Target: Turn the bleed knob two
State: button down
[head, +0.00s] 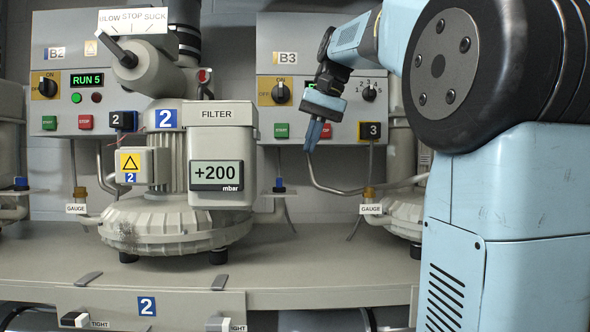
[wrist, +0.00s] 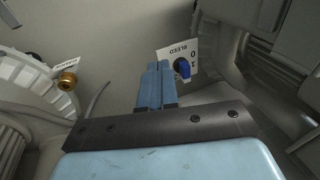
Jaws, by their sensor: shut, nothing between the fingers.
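A small blue knob (head: 279,184) stands on a pipe fitting just right of the blower marked 2 (head: 170,225). In the wrist view a blue bleed knob (wrist: 182,68) sits on a white plate (wrist: 176,56) marked BLEED, with 0 and another mark. The number of this knob cannot be read there. My gripper (head: 314,138) is shut and empty, its blue fingers pointing down, above and right of the small blue knob in the head view. In the wrist view the fingertips (wrist: 156,68) appear just left of the bleed knob, apparently apart from it; the depth is unclear.
The filter box (head: 222,150) with its +200 mbar display stands left of the knob. Control box B3 (head: 292,105) is behind my gripper. A brass gauge fitting (wrist: 67,80) is at left in the wrist view. Another blue knob (head: 20,183) is at far left.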

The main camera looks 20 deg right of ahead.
jog(key=w+d+f+y, duration=0.1)
jog(key=w+d+y, duration=0.15)
jog(key=d, duration=0.25)
jog(key=w+d+f+y, duration=0.1)
jog(key=d+y, duration=0.2)
jog(key=d, duration=0.1)
send_near(282, 187)
notch_tip(282, 187, down, 4)
jog(key=a, duration=0.2)
jog(key=shift+w+a+f+t, duration=0.1)
jog(key=shift+w+a+t, duration=0.15)
jog(key=shift+a, duration=0.2)
jog(key=shift+w+a+f+t, duration=0.1)
jog(key=shift+w+a+t, duration=0.1)
jog(key=shift+a, duration=0.2)
jog(key=shift+d, duration=0.1)
